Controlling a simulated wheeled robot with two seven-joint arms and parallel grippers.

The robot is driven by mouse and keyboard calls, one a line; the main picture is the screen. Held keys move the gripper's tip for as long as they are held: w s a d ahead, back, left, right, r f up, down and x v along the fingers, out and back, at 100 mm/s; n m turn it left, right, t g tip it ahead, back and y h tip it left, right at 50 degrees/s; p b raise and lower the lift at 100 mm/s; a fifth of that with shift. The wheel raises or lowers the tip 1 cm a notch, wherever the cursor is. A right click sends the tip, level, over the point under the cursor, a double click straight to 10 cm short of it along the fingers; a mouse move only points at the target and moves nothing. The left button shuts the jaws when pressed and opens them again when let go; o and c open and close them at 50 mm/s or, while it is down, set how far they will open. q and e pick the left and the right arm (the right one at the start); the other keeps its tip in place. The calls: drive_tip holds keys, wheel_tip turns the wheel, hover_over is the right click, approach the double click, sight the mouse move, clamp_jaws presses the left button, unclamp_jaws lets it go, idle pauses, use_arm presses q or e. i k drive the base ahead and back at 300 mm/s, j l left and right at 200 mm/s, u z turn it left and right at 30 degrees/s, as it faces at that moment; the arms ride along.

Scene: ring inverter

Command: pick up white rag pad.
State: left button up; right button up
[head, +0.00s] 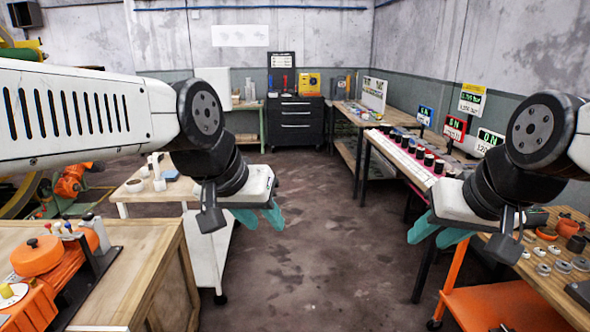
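I cannot make out the white rag pad for certain in the head view. Small white items (158,172) stand on the table at the left, too small to identify. My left gripper (263,226) has teal fingers that are apart and empty, in the air over the aisle. My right gripper (428,240) also has its teal fingers apart and empty, in front of the right-hand benches. Neither gripper touches anything. My arms and grippers hide parts of the tables behind them.
An orange cart (500,305) and a bench with small rings (541,269) are at the front right. A dark tool cabinet (296,122) stands at the back. The middle floor is clear.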

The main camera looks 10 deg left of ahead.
sight(145, 173)
drive_tip(key=i+u, duration=0.45)
drive_tip(key=i, duration=0.3)
drive_tip(key=i+l+u, duration=0.2)
drive_tip(key=i+u, duration=0.25)
drive_tip(key=i, duration=0.25)
drive_tip(key=i+u, duration=0.45)
drive_tip(key=i+l+u, duration=0.15)
drive_tip(key=u, duration=0.35)
drive_tip(key=i+l+u, duration=0.25)
drive_tip(key=u, duration=0.2)
drive_tip(key=i+l+u, duration=0.3)
drive_tip(key=u, duration=0.2)
drive_tip(key=i+l+u, duration=0.4)
drive_tip(key=l, duration=0.2)
drive_tip(key=k+j, duration=0.05)
drive_tip(key=k, duration=0.05)
